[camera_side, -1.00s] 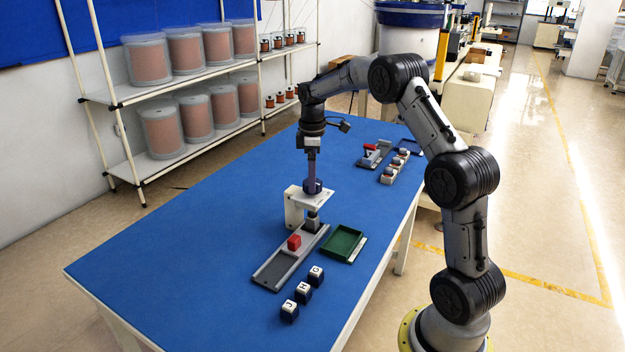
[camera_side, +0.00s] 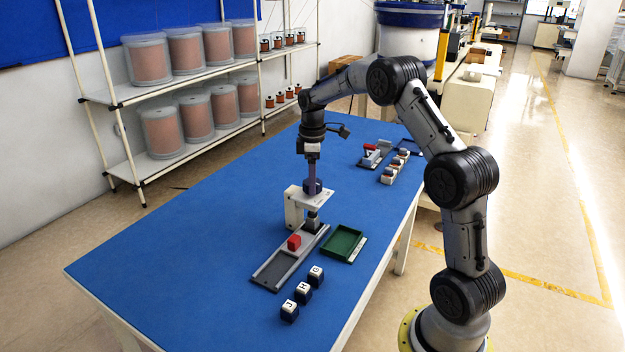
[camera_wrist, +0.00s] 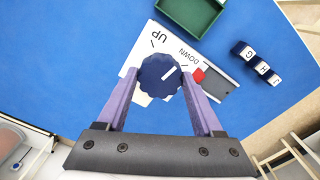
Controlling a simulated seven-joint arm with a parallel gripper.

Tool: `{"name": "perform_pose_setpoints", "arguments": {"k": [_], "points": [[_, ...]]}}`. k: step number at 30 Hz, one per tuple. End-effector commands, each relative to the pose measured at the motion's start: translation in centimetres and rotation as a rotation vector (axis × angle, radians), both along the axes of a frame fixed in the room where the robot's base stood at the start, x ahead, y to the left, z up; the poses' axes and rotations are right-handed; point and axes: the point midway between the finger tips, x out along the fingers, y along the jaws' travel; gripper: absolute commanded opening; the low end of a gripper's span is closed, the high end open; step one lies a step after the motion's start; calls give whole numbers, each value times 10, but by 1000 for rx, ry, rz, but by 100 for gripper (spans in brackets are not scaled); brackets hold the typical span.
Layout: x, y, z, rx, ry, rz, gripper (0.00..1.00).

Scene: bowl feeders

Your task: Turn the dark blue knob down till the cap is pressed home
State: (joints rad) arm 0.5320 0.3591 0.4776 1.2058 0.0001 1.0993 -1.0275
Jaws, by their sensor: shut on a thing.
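The dark blue knob (camera_wrist: 160,75) sits on top of the white press (camera_side: 295,206); it also shows in the side view (camera_side: 312,187). My gripper (camera_wrist: 160,82) points straight down with its two purple fingers on opposite sides of the knob, shut on it. The knob's white line points up and right in the wrist view, toward the "DOWN" lettering and away from "UP". Below the press top, a dark block (camera_side: 313,224) stands on the grey track (camera_side: 268,277) under the press's ram. I cannot tell whether the cap is fully seated.
A red block (camera_side: 294,242) sits on the track in front of the press. A green tray (camera_side: 343,243) lies to the right. Several lettered dark blocks (camera_side: 303,292) stand nearer the front edge. The blue table's left side is clear.

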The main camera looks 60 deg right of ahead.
Motion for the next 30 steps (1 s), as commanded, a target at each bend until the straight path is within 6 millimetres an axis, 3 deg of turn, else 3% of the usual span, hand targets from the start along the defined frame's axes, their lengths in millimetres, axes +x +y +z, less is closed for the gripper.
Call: {"name": "perform_pose_setpoints", "arguments": {"k": [11, 30], "points": [[0, 0, 0, 0, 0, -90, 13], [0, 0, 1, 0, -1, -579, 13]]}}
